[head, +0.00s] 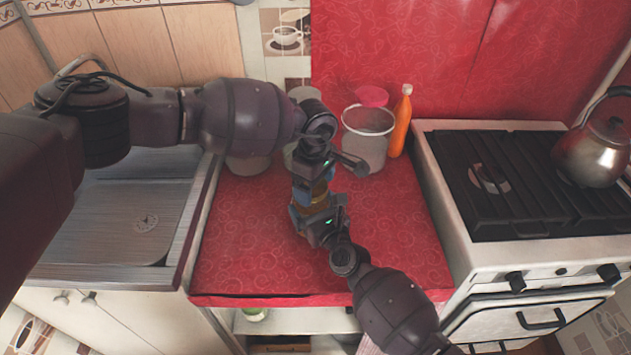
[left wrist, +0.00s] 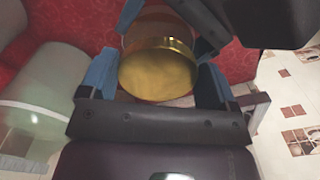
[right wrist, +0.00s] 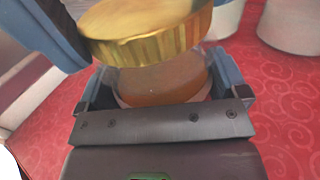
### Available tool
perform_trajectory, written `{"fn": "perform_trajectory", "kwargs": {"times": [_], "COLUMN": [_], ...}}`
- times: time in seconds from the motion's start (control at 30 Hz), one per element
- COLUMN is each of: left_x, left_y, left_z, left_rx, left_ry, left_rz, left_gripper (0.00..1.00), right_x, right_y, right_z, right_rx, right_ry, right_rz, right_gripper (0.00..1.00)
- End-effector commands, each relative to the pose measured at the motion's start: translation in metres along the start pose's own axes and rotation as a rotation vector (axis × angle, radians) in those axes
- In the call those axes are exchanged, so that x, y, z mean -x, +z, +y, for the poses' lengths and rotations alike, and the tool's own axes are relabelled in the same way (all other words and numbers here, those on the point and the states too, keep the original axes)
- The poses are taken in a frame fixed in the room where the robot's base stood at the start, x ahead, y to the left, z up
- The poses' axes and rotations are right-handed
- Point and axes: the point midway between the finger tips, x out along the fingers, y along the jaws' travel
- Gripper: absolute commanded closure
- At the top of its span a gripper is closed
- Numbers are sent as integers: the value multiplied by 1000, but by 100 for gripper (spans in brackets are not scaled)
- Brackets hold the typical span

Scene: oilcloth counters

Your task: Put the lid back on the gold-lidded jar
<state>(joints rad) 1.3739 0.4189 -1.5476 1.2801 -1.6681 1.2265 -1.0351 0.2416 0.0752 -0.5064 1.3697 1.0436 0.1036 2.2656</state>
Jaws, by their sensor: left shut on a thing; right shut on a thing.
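My left gripper (head: 311,182) is shut on the gold lid, which shows between its blue fingers in the left wrist view (left wrist: 158,72). My right gripper (head: 320,218) is shut on the jar, which has amber-brown contents and shows between its fingers in the right wrist view (right wrist: 165,82). The lid (right wrist: 150,32) is over the jar's top there and looks a little tilted and off-centre. I cannot tell whether lid and rim touch. In the head view the grippers meet over the red counter, left above right, and hide most of the jar and lid.
Behind the grippers stand a whitish open container (head: 366,150), an orange bottle (head: 401,125), a pink-lidded container (head: 372,97) and other pale containers. A stove (head: 520,185) with a kettle (head: 595,150) is right, a metal sink (head: 120,220) left. The red counter's front (head: 270,265) is clear.

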Motion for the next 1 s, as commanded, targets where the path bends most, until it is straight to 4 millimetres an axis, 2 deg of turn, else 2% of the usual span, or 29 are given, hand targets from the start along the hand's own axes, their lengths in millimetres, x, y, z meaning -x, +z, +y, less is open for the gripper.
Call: {"fn": "perform_trajectory", "kwargs": {"times": [0.6,1.0], "left_x": [1,0], "left_y": [-5,-11], "left_z": [-9,-11], "left_rx": [-887,-1416], "left_ry": [0,2], "left_rz": [1,1], "left_gripper": [39,39], "right_x": [0,1], "right_y": [-1,-1], "right_z": [-1,-1], "right_rx": [0,0], "right_ry": [-1,-1], "right_rz": [3,3], "right_gripper": [74,74]}}
